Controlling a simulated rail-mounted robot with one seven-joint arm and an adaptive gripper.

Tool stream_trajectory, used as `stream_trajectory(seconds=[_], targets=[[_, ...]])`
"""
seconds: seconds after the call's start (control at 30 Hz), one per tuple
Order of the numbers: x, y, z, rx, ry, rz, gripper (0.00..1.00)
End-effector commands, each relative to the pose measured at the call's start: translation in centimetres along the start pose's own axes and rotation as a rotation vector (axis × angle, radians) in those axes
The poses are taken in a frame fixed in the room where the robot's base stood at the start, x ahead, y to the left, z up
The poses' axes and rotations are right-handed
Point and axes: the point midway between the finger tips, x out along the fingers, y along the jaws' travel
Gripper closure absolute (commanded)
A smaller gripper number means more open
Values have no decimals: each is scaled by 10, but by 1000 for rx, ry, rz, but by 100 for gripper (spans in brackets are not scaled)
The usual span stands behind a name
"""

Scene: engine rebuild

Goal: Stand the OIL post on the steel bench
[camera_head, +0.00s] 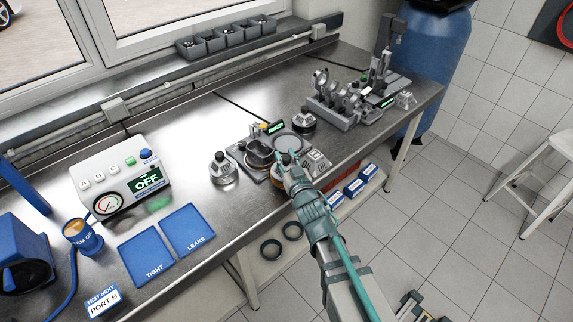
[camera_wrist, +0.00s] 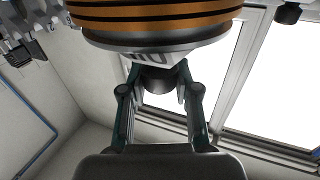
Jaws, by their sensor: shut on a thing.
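My gripper (camera_head: 288,158) is shut on the dark knob (camera_wrist: 158,78) of a post. In the wrist view the post (camera_wrist: 155,15) has orange and black bands, a silver disc and a white label with partly readable letters, seemingly "OIL" upside down. In the head view only a little of its orange side shows below my gripper, near the bench's front edge. The steel bench (camera_head: 185,215) runs from lower left to upper right. I cannot tell whether the post touches anything below it.
A grey fixture (camera_head: 257,153) with a lit green display lies beside my gripper. Blue mats (camera_head: 148,258) and a tester reading OFF (camera_head: 125,182) are further left.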

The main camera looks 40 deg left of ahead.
Motion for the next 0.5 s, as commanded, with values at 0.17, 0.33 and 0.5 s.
stream_trajectory(seconds=[0.17,0.33,0.5], targets=[[1,0,18,1,1,-1,100],[0,0,22,1,2,0,100],[0,0,22,1,2,0,100]])
